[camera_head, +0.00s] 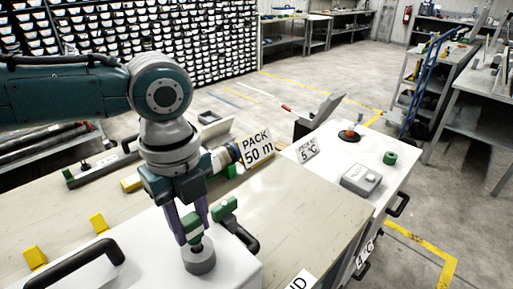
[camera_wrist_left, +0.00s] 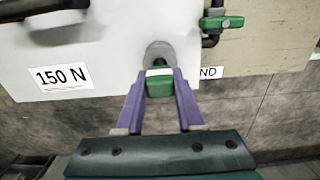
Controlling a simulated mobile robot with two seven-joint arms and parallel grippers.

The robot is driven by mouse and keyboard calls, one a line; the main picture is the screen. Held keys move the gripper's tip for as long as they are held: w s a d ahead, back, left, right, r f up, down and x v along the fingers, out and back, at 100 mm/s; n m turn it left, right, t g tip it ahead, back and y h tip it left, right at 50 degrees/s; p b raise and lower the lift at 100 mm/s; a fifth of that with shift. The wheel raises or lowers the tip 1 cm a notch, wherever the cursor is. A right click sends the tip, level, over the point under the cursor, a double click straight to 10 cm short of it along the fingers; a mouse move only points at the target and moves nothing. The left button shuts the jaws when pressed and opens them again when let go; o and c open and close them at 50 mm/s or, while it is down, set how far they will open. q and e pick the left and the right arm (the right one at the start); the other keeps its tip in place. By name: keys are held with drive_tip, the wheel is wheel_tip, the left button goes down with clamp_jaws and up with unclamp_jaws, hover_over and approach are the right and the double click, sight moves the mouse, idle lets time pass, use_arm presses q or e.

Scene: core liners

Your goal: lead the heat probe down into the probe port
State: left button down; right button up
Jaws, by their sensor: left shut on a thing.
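My left gripper (camera_head: 194,220) points down over the white box at the front, its purple fingers shut on the green handle of the heat probe (camera_head: 192,230). In the left wrist view the heat probe (camera_wrist_left: 160,86) sits between the purple fingers (camera_wrist_left: 160,78). A grey round block, seemingly the probe port (camera_head: 199,262), stands on the white box directly below the handle; it also shows in the left wrist view (camera_wrist_left: 160,50). The probe's lower end meets the block's top in the picture; I cannot tell how deep it is. My right gripper is not in view.
A dark handle (camera_head: 88,262) on the white box (camera_head: 150,235) stands left of the port. A green-and-black clamp-like part (camera_head: 228,212) stands close on the right. The bench's right part (camera_head: 310,205) is bare.

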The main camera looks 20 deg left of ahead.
use_arm(q)
drive_tip(key=shift+c, duration=2.2)
unclamp_jaws()
drive_tip(key=shift+r, duration=0.1)
wheel_tip(320, 180, up, 10)
drive_tip(key=shift+f+b, duration=0.1)
drive_tip(key=shift+b, duration=0.25)
